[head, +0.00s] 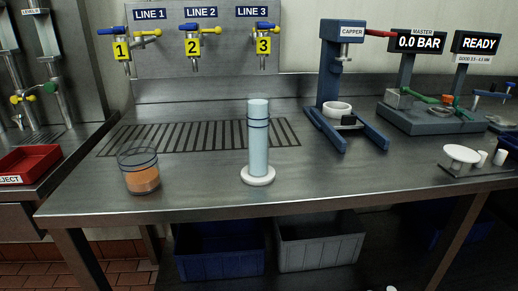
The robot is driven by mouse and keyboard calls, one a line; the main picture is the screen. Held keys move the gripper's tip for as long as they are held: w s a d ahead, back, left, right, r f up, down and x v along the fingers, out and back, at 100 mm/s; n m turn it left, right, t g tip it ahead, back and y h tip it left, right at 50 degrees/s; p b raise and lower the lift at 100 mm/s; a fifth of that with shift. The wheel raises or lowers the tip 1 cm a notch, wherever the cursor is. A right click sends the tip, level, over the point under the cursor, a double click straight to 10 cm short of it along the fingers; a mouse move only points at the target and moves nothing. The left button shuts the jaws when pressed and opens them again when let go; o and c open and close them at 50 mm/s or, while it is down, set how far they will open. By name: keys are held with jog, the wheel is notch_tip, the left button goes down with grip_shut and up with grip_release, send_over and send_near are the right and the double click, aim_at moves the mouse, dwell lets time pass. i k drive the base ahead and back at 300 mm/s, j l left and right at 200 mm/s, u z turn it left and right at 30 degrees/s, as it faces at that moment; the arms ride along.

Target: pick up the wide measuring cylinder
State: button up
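A tall, pale blue measuring cylinder (258,150) with dark rings near its top stands upright on a round white foot. It is on the steel bench, in front of the slotted drain, near the middle of the head view. It is the only footed cylinder I see. A wider, low clear glass vessel (141,176) with dark rings and orange contents stands to its left, near the bench's front edge. The two are apart. My gripper cannot be made out; only small pale bits, too cropped to identify, show at the bottom edge.
The steel bench (215,192) is clear around the cylinder. Numbered taps (193,45) hang on the back panel. The blue capper (333,80) and a gauge rig (430,115) stand to the right. A red tray (28,163) is at left. Blue (220,250) and grey bins (320,242) sit below.

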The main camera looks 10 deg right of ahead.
aim_at(258, 173)
jog(key=z, duration=0.8)
jog(key=k+j+z, duration=0.15)
jog(key=j+z, duration=0.3)
jog(key=k+j+z, duration=0.2)
jog(key=z, duration=0.2)
